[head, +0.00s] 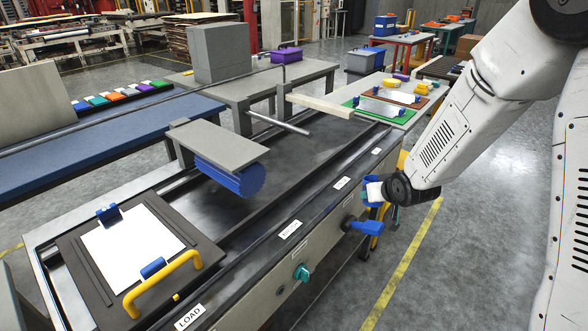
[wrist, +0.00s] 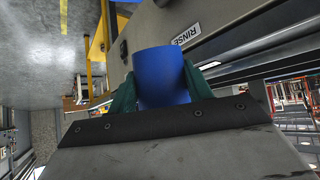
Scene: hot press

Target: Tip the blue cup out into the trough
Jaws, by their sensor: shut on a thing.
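My gripper (head: 378,192) is at the right of the machine's front panel. In the wrist view, its two green fingers (wrist: 160,92) are shut on the sides of the blue cup (wrist: 160,66). The cup also shows in the head view (head: 371,181), partly hidden by the gripper. It is held beside the front panel, outside the machine's front rail. The cup's inside and contents are not visible. The long dark bed (head: 310,152) runs along the machine behind the rail; I cannot tell which part is the trough.
A blue lever (head: 366,227) sticks out just below the gripper, near a teal knob (head: 301,272). A dark plate with a white sheet (head: 132,245) and yellow handle (head: 164,283) sits at the left. A blue roller (head: 232,178) hangs under a grey plate. Floor at the right is clear.

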